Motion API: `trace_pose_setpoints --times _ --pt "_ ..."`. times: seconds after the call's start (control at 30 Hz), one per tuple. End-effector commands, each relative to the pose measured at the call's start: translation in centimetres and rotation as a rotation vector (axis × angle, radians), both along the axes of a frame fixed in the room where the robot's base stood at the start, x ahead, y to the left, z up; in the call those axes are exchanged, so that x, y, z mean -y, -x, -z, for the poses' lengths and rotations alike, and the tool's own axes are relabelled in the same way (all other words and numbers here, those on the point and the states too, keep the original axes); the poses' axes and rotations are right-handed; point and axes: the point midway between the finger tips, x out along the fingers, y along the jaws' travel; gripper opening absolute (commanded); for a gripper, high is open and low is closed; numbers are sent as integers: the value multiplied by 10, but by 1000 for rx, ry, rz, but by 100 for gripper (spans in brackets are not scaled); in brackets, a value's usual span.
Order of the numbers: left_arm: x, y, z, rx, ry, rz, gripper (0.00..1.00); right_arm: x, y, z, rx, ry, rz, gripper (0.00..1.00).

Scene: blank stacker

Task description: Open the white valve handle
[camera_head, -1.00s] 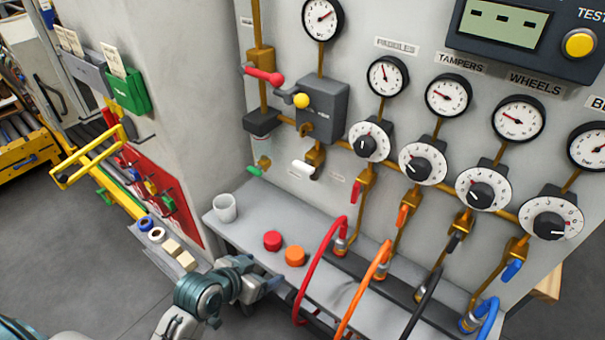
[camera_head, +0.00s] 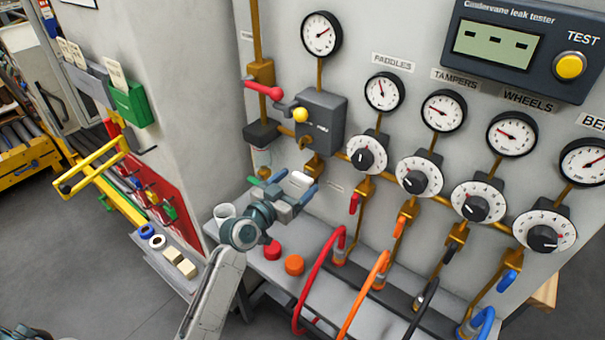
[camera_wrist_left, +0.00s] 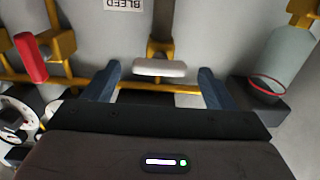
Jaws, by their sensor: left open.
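The white valve handle (camera_head: 302,178) sits on a brass valve low on the grey panel, below the dark regulator box. My left gripper (camera_head: 297,182) is open in front of it, one blue finger on each side. In the left wrist view the white handle (camera_wrist_left: 160,68) lies crosswise between the spread fingers of my left gripper (camera_wrist_left: 159,76), with gaps on both sides. My right gripper is not in view.
A red-handled valve (camera_head: 264,91) and a yellow knob (camera_head: 300,115) are above. A clear filter bowl (camera_head: 261,160) is left of the handle. A cup (camera_head: 224,213) and red (camera_head: 271,250) and orange (camera_head: 294,265) caps are on the shelf below. Red hose (camera_head: 315,270) is at right.

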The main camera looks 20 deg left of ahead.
Motion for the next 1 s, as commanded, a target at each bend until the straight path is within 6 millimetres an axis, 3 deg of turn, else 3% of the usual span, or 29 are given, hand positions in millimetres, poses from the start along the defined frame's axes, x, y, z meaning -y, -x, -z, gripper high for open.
trace_pose_setpoints --times 0.2,0.57,0.8,1.0 --pt "9 -25 -1 -2 2 1 78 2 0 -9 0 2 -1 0" --pt "11 -30 0 -1 0 1 78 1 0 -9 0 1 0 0" --pt "11 -29 0 -1 0 1 34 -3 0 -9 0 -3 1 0" --pt "11 -29 1 -4 8 1 34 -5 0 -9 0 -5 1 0"
